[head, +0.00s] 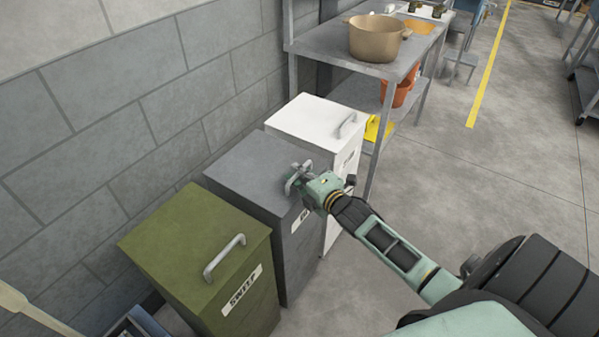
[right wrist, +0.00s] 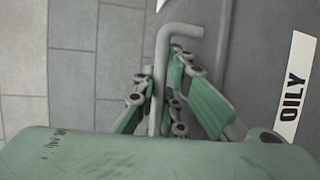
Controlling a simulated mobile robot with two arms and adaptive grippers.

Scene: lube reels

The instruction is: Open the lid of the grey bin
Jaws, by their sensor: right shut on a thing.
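The grey bin (head: 250,168) stands against the wall between a green bin and a white bin. Its lid lies flat and looks closed. My right gripper (head: 302,180) is at the front edge of this lid, shut on the lid's handle (head: 291,183). In the right wrist view the bent grey handle (right wrist: 163,50) passes between the two green fingers. A white label (right wrist: 296,85) reading OILY shows at the right of that view. My left gripper is not in view.
The green bin (head: 190,245) labelled SWEEP is on the near side, and the white bin (head: 318,120) is on the far side. A metal table (head: 335,45) with a large pot (head: 376,40) stands beyond. The floor to the right is mostly clear.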

